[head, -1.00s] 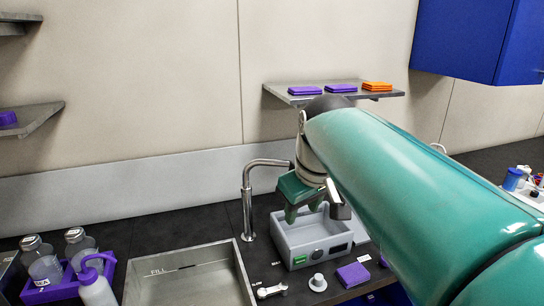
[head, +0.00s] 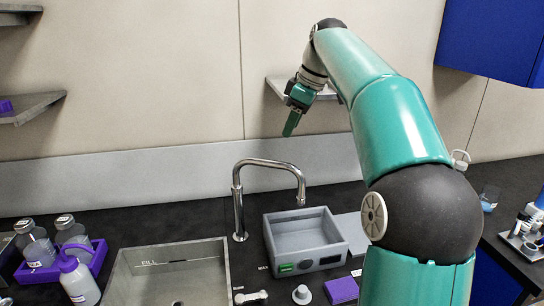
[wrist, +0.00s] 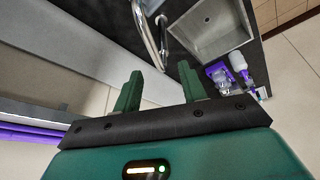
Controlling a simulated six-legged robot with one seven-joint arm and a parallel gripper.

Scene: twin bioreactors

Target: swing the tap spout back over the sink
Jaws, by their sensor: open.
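The chrome tap (head: 238,205) stands on the dark counter behind the sink's right corner. Its spout (head: 275,164) arches to the right, with its tip above the grey box, not over the sink. The steel sink (head: 213,258) is at the lower left of the box. My gripper (head: 289,128) is raised well above the spout, in front of the wall, and touches nothing. In the wrist view my gripper (wrist: 158,90) has its two green fingers apart and empty. The tap (wrist: 148,30) and sink (wrist: 240,40) show beyond the fingers there.
The open grey box (head: 300,238) stands right of the tap. A purple rack (head: 60,272) with bottles and a wash bottle (head: 80,285) is left of the sink. A wall shelf (head: 285,86) is behind my gripper. A purple block (head: 341,290) lies at the front.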

